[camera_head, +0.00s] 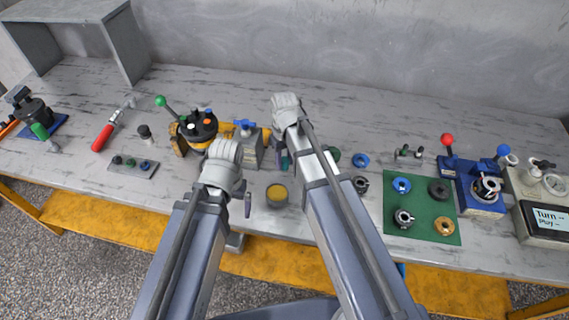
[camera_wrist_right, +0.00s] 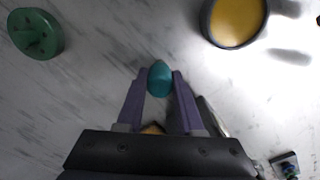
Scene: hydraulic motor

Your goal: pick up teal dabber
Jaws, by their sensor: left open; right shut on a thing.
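The teal dabber (camera_wrist_right: 160,78) shows in the right wrist view as a rounded teal end between the two purple fingers. My right gripper (camera_wrist_right: 159,98) is shut on it, with a finger on each side. In the head view a small teal bit of it (camera_head: 285,162) shows beside my right arm, and most of the right gripper is hidden behind the arm. My left gripper (camera_head: 245,200) is open and empty, to the left of the pot of yellow stuff.
The dark pot with yellow contents (camera_head: 277,196) stands between the arms. A green disc (camera_wrist_right: 35,33) lies near the right gripper. A green mat (camera_head: 420,225) holds several ring parts. A grey block with a blue handle (camera_head: 248,145) stands behind the left gripper.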

